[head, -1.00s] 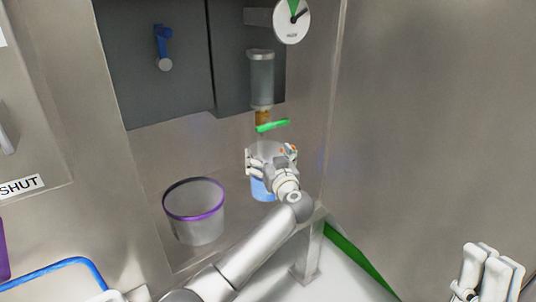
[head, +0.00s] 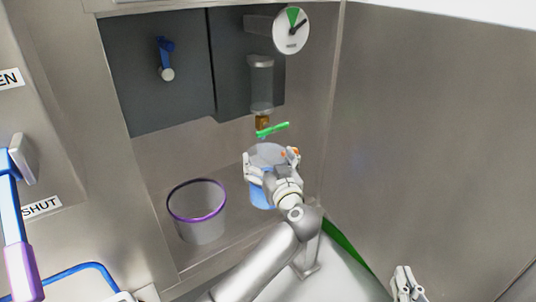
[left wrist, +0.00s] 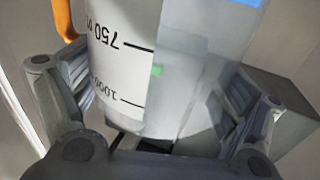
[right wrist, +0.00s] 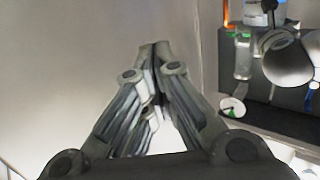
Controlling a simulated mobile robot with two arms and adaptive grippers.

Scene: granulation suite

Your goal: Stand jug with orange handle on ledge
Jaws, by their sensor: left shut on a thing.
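The jug (head: 262,192) is translucent, with blue content low in it. My left gripper (head: 271,168) is shut around its side in the alcove, below a green tap handle (head: 272,130). In the left wrist view the jug (left wrist: 150,60) fills the space between the fingers, with a printed scale and the orange handle (left wrist: 65,20) at its upper left. The jug looks about upright over the ledge (head: 240,215); I cannot tell whether its base touches. My right gripper (head: 405,285) is empty, its fingers together, at the lower right; it also shows in the right wrist view (right wrist: 155,50).
A clear container with a purple rim (head: 197,222) stands on the ledge left of the jug. A sight tube (head: 262,85) and a round dial (head: 291,30) are above. A blue lever (head: 165,50) is on the grey panel. A steel wall closes the right side.

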